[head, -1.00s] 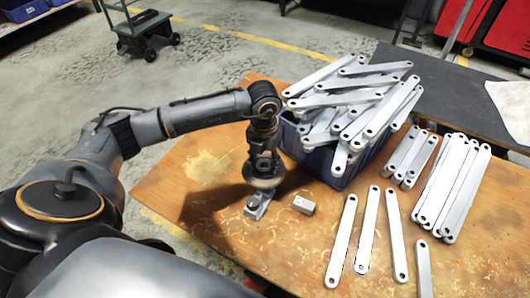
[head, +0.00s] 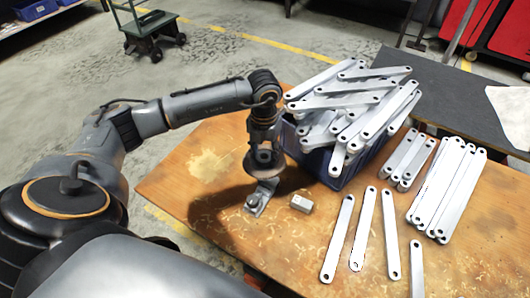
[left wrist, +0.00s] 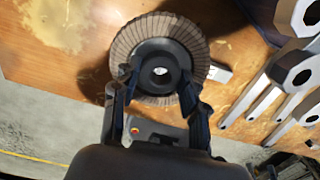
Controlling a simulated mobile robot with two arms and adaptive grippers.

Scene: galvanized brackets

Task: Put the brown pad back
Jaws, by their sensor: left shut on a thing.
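The brown pad (left wrist: 122,48) is a round, ribbed disc with a black hub, seen face-on in the left wrist view. My left gripper (left wrist: 158,90) is shut on it, with one finger on each side of the hub. In the head view the pad (head: 254,168) shows edge-on under my left gripper, above the wooden table. Just below it stands a small grey metal piece (head: 258,200) with an upright part; I cannot tell whether the pad touches it. My right gripper is not in view.
A small pale block (head: 301,203) lies right of the metal piece. A blue bin (head: 345,172) heaped with galvanized brackets stands behind it. Loose bracket bars (head: 364,232) and stacked brackets (head: 447,190) cover the right side. The table's left part (head: 200,160) is bare.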

